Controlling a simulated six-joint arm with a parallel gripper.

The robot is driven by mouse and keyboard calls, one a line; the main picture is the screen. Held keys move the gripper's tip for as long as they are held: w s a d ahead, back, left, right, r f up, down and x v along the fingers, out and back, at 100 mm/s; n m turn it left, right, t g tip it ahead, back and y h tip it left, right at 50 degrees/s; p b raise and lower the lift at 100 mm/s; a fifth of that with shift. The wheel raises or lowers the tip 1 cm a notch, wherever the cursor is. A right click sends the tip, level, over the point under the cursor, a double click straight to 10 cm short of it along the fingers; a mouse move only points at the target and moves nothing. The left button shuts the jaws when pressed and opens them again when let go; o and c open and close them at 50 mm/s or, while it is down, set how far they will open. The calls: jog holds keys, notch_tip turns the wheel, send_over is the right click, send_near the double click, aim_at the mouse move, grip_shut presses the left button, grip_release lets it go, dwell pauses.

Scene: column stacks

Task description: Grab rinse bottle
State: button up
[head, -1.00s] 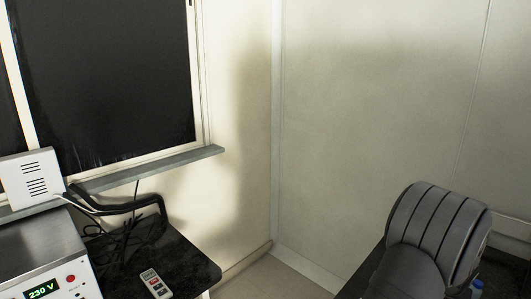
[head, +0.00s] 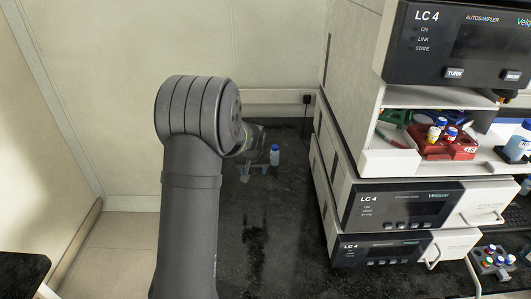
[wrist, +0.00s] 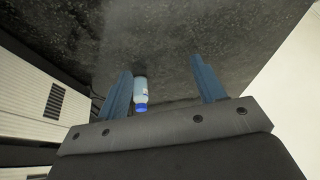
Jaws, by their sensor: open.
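A small pale bottle with a blue cap, likely the rinse bottle (head: 275,156), stands on the black bench beside my gripper (head: 258,165). In the wrist view the bottle (wrist: 140,88) shows between the two blue-grey fingers, much closer to the left finger. My gripper (wrist: 162,88) is open with nothing held. I cannot tell whether the left finger touches the bottle. My own arm covers part of the bench in the head view.
A stack of LC 4 units (head: 400,212) stands to the right of the bottle. A shelf there holds a red vial rack (head: 450,148) and another bottle with bluish liquid (head: 517,146). A wall is behind the bench. The dark bench top (head: 270,240) in front is clear.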

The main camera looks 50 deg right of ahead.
jog(key=w+d+r+m, duration=0.3)
jog(key=w+d, duration=0.1)
jog(key=d, duration=0.4)
jog(key=m+g+h, duration=0.1)
jog(key=m+g, duration=0.1)
jog(key=m, duration=0.1)
send_near(273, 151)
jog(key=x, duration=0.8)
jog(key=shift+w+d+f, duration=0.1)
jog(key=shift+w+f, duration=0.05)
jog(key=shift+f, duration=0.05)
jog(key=x, duration=0.3)
jog(key=shift+s+d+f, duration=0.15)
jog(key=shift+s+f, duration=0.05)
jog(key=shift+f, duration=0.05)
jog(key=shift+x, duration=0.85)
jog(key=c, duration=1.1)
